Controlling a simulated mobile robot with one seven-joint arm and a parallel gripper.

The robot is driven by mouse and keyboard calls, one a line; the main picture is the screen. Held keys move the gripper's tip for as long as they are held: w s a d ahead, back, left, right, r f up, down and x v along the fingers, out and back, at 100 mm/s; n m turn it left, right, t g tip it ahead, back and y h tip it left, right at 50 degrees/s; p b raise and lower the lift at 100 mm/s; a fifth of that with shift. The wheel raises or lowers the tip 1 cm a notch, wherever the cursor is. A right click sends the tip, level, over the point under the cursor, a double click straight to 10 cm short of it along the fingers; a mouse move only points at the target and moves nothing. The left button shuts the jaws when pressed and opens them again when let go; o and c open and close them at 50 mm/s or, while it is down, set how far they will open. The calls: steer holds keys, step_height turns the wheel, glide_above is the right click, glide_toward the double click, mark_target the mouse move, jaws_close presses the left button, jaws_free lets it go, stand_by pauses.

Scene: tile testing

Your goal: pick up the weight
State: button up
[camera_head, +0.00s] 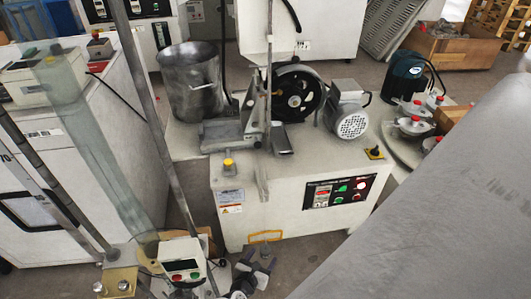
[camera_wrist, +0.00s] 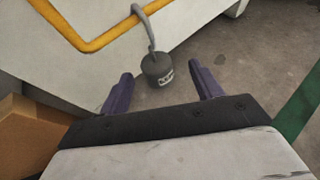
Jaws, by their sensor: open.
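The weight (camera_wrist: 157,70) is a small dark grey cylinder with a pale printed label and a grey hooked stem rising from its top. In the wrist view it lies in the upper middle, ahead of and between my gripper's (camera_wrist: 159,75) two purple fingers. The fingers are spread apart with a gap on each side of the weight, and they hold nothing. In the head view my gripper (camera_head: 256,262) shows small at the bottom centre, low in front of the white machine. I cannot make out the weight clearly there.
A yellow bar (camera_wrist: 95,44) is on the white machine (camera_head: 295,215) beside the weight. A brown box (camera_wrist: 30,135) stands at the left of the wrist view. Grey floor (camera_wrist: 265,55) with a green stripe (camera_wrist: 300,110) is open at the right.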

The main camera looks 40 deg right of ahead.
steer(key=x, duration=0.1)
steer(key=b+x, duration=0.1)
steer(key=x, duration=0.1)
steer(key=b+x, duration=0.1)
steer(key=shift+w+f, duration=0.3)
steer(key=shift+f, duration=0.15)
steer(key=shift+w+d, duration=0.15)
steer(key=shift+d, duration=0.15)
jaws_close()
